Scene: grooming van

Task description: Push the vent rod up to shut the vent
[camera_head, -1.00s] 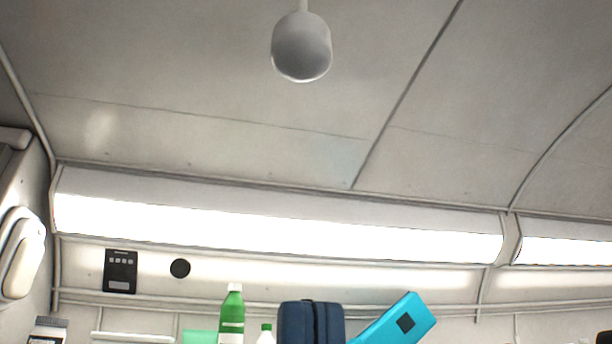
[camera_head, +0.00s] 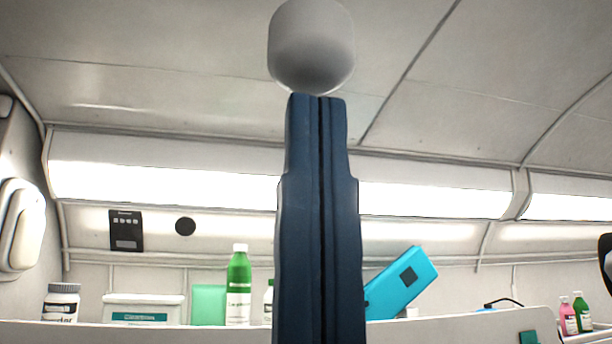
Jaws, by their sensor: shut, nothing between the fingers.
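The vent rod's rounded grey knob (camera_head: 311,45) hangs from the ceiling at the top centre of the head view.
A long ceiling light (camera_head: 160,170) runs along the wall behind. A shelf below holds a green bottle (camera_head: 238,288), a white tub (camera_head: 143,308), a grey-lidded jar (camera_head: 61,303) and a tilted cyan box (camera_head: 401,283). A pink bottle (camera_head: 568,316) stands at the right. The space around the knob is clear.

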